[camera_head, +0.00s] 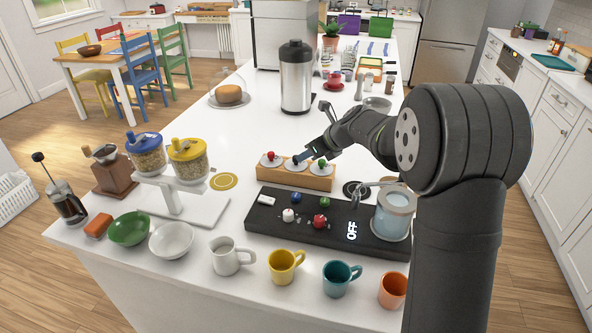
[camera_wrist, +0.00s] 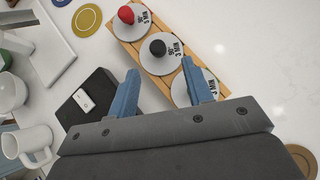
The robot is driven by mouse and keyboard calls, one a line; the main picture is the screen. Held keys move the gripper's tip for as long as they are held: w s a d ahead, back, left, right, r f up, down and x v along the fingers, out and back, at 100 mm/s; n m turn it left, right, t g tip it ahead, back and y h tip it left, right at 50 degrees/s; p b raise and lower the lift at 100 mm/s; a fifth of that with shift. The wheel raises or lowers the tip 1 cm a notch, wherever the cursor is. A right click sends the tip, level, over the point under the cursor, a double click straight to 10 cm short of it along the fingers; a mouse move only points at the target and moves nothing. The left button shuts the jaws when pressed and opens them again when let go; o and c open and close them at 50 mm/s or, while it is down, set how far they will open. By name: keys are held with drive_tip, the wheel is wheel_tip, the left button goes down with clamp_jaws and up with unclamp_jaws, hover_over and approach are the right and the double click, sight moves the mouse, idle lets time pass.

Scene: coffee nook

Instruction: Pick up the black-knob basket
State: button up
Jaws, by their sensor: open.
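The black-knob basket (camera_wrist: 158,48) sits in the middle place of a wooden rack (camera_head: 290,181), its round silver top printed with "3 MIN". The red-knob basket (camera_wrist: 126,15) is on one side of it. A third basket (camera_wrist: 182,88) is on the other side, partly covered by a finger in the wrist view; its green knob shows in the head view (camera_head: 322,163). My gripper (camera_wrist: 160,67) is open and empty. Its two blue fingers point down over the rack, with the black knob between and just beyond the tips. I cannot tell the exact height gap.
A black panel (camera_head: 260,218) with small knobs and an "OFF" sign lies in front of the rack, with a glass jar (camera_head: 393,214) at its right. A steel urn (camera_head: 296,88) stands behind. Scale with canisters (camera_head: 178,206) is left; several mugs line the front edge.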

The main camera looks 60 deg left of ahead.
sight(296, 167)
drive_tip(key=shift+a+r+x, duration=0.1)
drive_tip(key=shift+r+x, duration=0.05)
drive_tip(key=shift+x, duration=1.35)
drive_tip(key=shift+a+r+x, duration=0.1)
drive_tip(key=shift+a+x, duration=0.05)
drive_tip(key=shift+x, duration=1.3)
drive_tip(key=shift+s, duration=0.15)
drive_tip(key=shift+c, duration=0.5)
clamp_jaws()
